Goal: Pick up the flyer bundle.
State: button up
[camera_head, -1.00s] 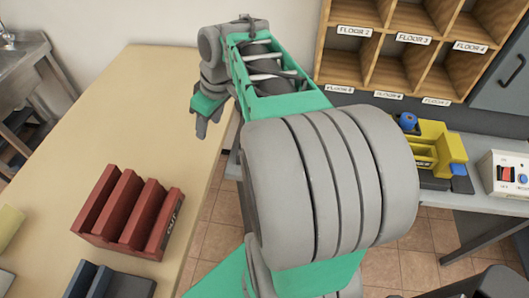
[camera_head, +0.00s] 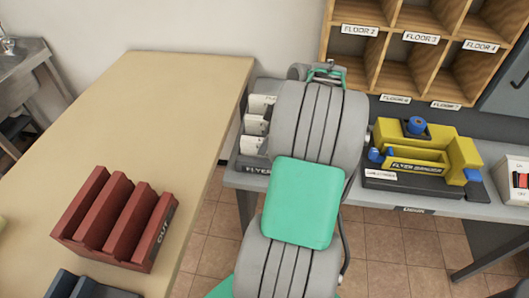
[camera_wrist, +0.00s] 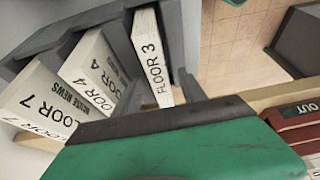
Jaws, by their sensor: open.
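White flyer bundles stand in a grey rack (camera_head: 253,169) marked FLYER on the grey counter, left of my arm in the head view. In the head view my arm hides the gripper and part of the rack.
A yellow flyer binder (camera_head: 425,158) stands on the counter (camera_head: 490,208) to the right of my arm. Wooden floor cubbies (camera_head: 400,50) are behind. A red OUT tray (camera_head: 115,218) sits on the wooden table (camera_head: 130,110) at left, whose middle is clear.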

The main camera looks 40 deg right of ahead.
jog(key=shift+f, duration=0.1)
dwell(0.4)
grip_shut()
dwell(0.3)
dwell(0.9)
